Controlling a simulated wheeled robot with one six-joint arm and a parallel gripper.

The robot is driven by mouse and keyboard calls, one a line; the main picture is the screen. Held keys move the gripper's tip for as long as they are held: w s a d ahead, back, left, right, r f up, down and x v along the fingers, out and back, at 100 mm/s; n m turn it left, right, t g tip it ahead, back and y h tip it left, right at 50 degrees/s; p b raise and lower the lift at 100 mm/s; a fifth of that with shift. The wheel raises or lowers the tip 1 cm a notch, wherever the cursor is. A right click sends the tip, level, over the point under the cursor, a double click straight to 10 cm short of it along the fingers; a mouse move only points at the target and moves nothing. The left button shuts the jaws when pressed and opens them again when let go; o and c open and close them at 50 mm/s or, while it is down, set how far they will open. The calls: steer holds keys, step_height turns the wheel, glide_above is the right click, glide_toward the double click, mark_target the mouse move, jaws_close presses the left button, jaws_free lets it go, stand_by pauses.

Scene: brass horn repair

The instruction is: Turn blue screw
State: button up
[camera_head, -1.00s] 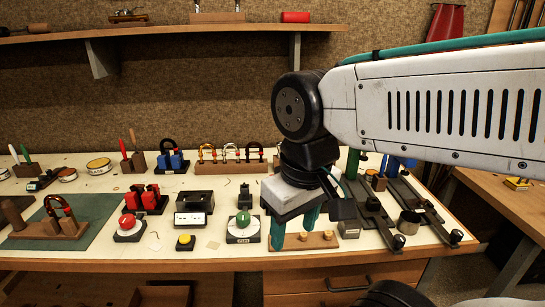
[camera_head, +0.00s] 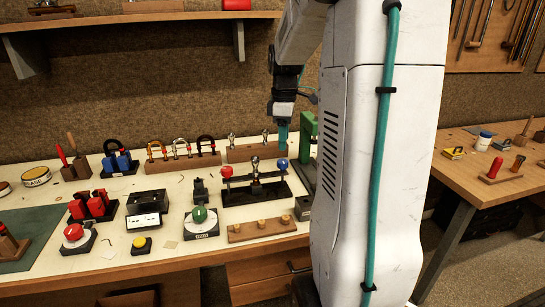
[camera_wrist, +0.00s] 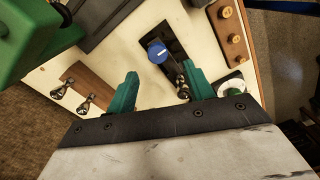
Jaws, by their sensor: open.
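The blue screw (camera_head: 282,164) has a round blue head and stands at the right end of a black fixture (camera_head: 234,198) on the bench. In the wrist view the blue screw (camera_wrist: 157,52) shows a white line across its top. A red knob (camera_head: 226,172) is at the fixture's left end, with a metal piece (camera_head: 255,166) between them. My gripper (camera_head: 282,146) points down just above the blue screw. In the wrist view my gripper (camera_wrist: 162,84) is open and empty, its green fingers spread wide, with the blue head beyond the gap, apparently untouched.
A green tool (camera_head: 306,140) stands close right of my gripper, and it looms at the wrist view's upper left (camera_wrist: 40,35). A wooden rack (camera_head: 250,153) with metal pieces is behind.

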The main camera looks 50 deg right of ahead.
mark_target(283, 161)
steer(key=shift+w+d+r+n, duration=0.15)
steer(key=shift+r+n, duration=0.15)
steer(key=shift+n, duration=0.4)
steer(key=shift+f+n, duration=0.3)
steer(key=shift+n, duration=0.2)
step_height(283, 161, down, 7)
steer(key=shift+f, duration=0.15)
steer(key=c, duration=1)
